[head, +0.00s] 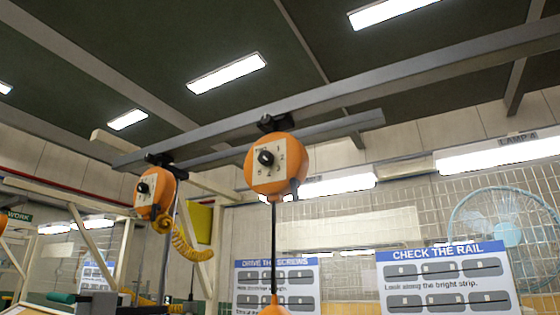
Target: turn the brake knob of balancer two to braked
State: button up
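Two orange balancers hang from the overhead rail. The nearer balancer (292,150) is right of centre, with a pale numbered plate and a black knob (266,158) on its face. A dark cable runs straight down from it to an orange end piece (273,303) at the bottom edge. The other balancer (166,184) is further left, with a similar plate and black knob (143,188). A yellow coiled hose (185,244) hangs beside it. I cannot read which one is balancer two, nor which mark means braked. My gripper is not in view.
A grey rail (350,92) crosses overhead. Signs reading "Drive the screws" (276,264) and "Check the rail" (440,254) stand behind. A caged fan (505,232) is at the right. Part of another orange body (5,222) shows at the left edge.

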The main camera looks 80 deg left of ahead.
aim_at(267, 120)
jog(key=k, duration=1.65)
jog(key=z, duration=1.1)
jog(key=i, duration=1.2)
jog(key=u, duration=3.35)
